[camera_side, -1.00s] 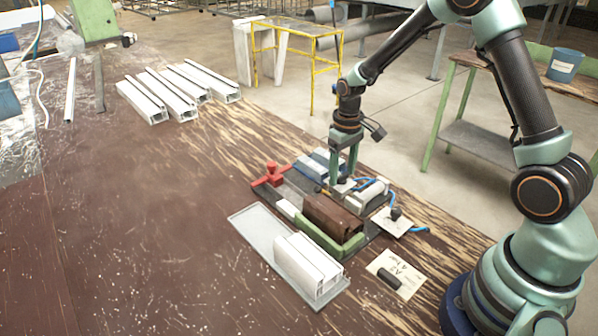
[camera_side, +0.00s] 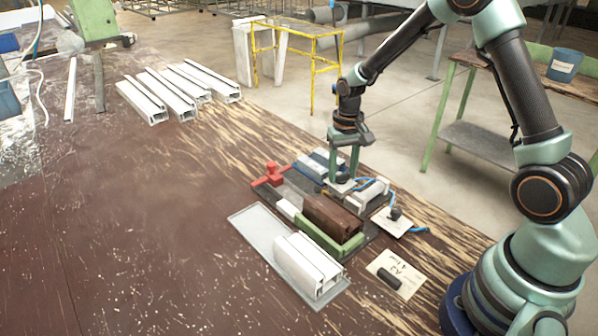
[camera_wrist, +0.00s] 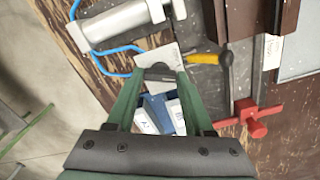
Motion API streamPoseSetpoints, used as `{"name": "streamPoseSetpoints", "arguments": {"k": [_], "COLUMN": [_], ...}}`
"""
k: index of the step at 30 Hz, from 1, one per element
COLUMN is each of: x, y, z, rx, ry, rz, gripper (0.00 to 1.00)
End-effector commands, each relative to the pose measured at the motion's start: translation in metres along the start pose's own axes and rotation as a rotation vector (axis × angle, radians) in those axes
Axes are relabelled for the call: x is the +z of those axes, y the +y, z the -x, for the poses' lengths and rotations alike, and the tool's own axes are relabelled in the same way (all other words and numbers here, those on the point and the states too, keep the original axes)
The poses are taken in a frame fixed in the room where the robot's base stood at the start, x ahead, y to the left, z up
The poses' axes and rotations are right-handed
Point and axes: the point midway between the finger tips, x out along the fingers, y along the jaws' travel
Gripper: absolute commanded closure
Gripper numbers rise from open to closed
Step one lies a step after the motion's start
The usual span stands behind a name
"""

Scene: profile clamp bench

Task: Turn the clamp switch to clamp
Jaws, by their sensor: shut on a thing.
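My gripper (camera_side: 343,181) points down behind the clamp. It is shut on the dark knob of the clamp switch (camera_wrist: 158,72), which sits on a small pale plate (camera_wrist: 172,56). The fingers hide part of the knob, and I cannot read which way it is set. In the side view the switch plate (camera_side: 341,187) shows under the fingertips. The clamp has a grey cylinder (camera_side: 367,196) with a blue hose, which also shows in the wrist view (camera_wrist: 120,24). A brown profile (camera_side: 332,216) lies in the clamp beside a green bar (camera_side: 318,238).
A yellow-handled lever (camera_wrist: 205,58) lies close to the switch. A red cross-shaped part (camera_side: 272,175) stands left. A blue box (camera_side: 318,162) is behind. A white profile (camera_side: 307,265) rests on a grey tray (camera_side: 250,232). A black-knobbed plate (camera_side: 393,221) is at right.

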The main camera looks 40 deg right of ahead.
Motion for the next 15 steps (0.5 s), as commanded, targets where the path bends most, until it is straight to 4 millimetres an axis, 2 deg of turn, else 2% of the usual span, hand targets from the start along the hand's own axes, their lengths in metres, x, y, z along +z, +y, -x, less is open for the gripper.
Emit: {"name": "streamPoseSetpoints", "arguments": {"k": [15], "x": [-0.0005], "y": [0.0002], "z": [0.0012], "rx": [0.0], "ry": [0.001], "rz": [-0.446], "gripper": [1.0]}}
